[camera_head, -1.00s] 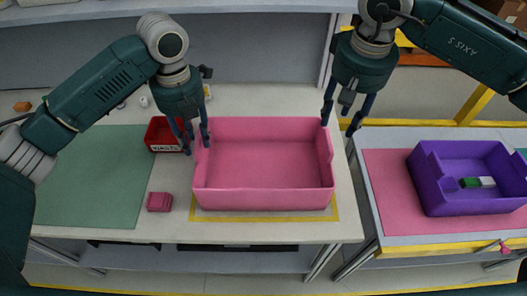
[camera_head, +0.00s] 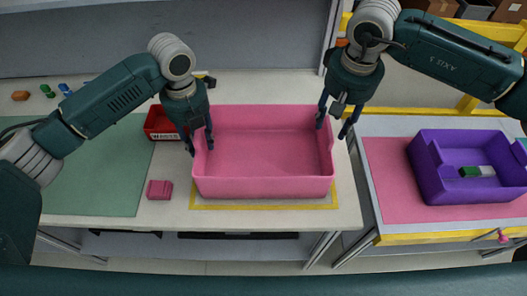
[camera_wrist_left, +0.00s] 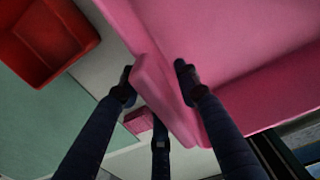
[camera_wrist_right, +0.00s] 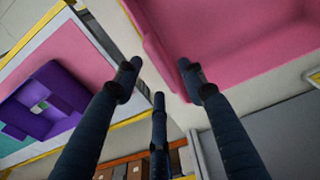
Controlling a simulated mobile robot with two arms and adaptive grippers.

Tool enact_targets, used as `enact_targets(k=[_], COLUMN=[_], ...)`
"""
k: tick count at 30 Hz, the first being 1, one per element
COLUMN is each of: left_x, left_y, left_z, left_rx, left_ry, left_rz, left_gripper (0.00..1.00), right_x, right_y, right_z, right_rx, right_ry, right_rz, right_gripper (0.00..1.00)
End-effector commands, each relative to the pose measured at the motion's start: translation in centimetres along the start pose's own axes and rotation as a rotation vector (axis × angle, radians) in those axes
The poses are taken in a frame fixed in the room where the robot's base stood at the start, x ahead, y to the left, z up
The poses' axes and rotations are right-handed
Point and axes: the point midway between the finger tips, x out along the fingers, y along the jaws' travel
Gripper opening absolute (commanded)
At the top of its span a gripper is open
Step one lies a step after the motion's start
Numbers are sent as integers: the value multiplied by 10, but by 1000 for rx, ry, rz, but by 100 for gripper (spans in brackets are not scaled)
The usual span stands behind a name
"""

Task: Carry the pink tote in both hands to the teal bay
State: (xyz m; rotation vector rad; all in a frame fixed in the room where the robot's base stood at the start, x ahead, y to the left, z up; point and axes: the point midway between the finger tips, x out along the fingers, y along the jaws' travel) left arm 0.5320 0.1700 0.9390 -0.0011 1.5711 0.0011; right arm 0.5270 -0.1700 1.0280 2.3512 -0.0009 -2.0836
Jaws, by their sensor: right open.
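The pink tote (camera_head: 264,187) sits upright on the light table inside a yellow outline. My left gripper (camera_head: 198,140) is open, its fingers on either side of the tote's left wall; that wall shows between the fingertips in the left wrist view (camera_wrist_left: 157,84). My right gripper (camera_head: 331,127) is open at the right wall, which shows between its fingers in the right wrist view (camera_wrist_right: 158,72). The tote is empty as far as I see. A teal surface (camera_head: 522,145), perhaps the teal bay, shows only partly at the right edge.
A red labelled bin (camera_head: 162,124) and a small pink block (camera_head: 159,190) stand left of the tote, near a green mat (camera_head: 105,185). On the right table a purple tote (camera_head: 465,190) holding a green-and-white item sits on a pink mat (camera_head: 388,180). A gap separates the tables.

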Motion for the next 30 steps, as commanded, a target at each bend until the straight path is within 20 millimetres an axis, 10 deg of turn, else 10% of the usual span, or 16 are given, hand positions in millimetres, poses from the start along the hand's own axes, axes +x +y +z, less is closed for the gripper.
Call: enact_targets(k=[19, 24, 30], left_x=[37, 37, 36], left_y=[0, 0, -1], left_z=[0, 0, 0], left_rx=[2, 2, 1], left_ry=[0, 0, -1], left_rz=[0, 0, -1], left_gripper=[32, 0, 0], right_x=[37, 37, 37], right_y=[0, 0, 0], right_z=[0, 0, 0], right_rx=[0, 0, 0], right_ry=[0, 0, 0], right_rz=[0, 0, 0], right_gripper=[41, 9, 0])
